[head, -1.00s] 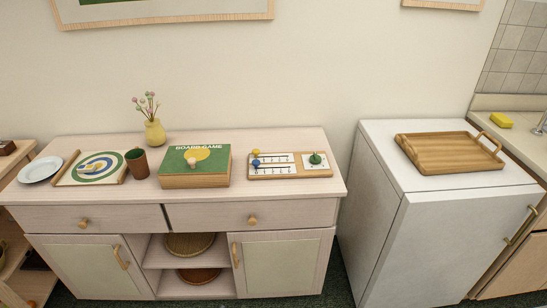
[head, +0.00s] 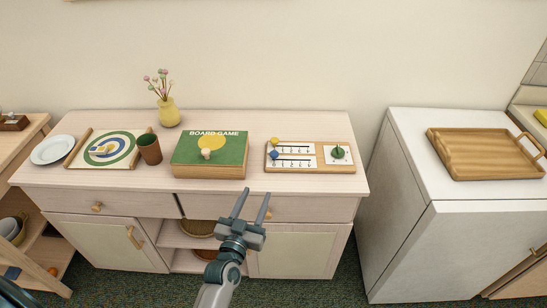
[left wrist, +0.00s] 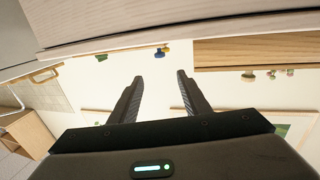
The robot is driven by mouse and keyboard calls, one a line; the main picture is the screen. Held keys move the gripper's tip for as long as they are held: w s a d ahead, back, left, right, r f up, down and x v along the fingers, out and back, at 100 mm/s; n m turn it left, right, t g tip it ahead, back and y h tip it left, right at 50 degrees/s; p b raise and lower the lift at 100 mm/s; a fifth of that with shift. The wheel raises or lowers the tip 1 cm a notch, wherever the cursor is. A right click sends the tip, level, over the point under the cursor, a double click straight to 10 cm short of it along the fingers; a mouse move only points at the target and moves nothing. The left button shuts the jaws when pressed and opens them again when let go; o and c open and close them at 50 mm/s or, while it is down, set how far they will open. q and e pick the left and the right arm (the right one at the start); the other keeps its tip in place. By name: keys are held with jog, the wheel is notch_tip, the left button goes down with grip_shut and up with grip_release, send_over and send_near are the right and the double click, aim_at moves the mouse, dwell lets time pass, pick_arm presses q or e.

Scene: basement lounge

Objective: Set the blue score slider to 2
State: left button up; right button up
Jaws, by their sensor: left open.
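The score board (head: 310,167) lies on the cabinet top, right of the board game box. Its blue score slider (head: 273,155) sits at the left end of the lower scale; the scale's marks are too small to read. A yellow slider (head: 275,141) sits at the left end of the upper scale. My left gripper (head: 254,194) is open and empty in front of the cabinet, lower than the board and apart from it. In the left wrist view the blue slider (left wrist: 160,53) shows small beyond the open fingers (left wrist: 158,78). My right gripper is not in view.
A green knob (head: 338,152) is on the board's right part. The green board game box (head: 209,160) stands left of the board. A wooden tray (head: 480,160) lies on the white appliance.

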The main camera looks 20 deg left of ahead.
pick_arm(q)
jog(key=shift+w, duration=0.1)
jog(key=p, duration=0.3)
send_near(273, 157)
jog(key=w, duration=0.9)
jog(key=shift+a, duration=0.1)
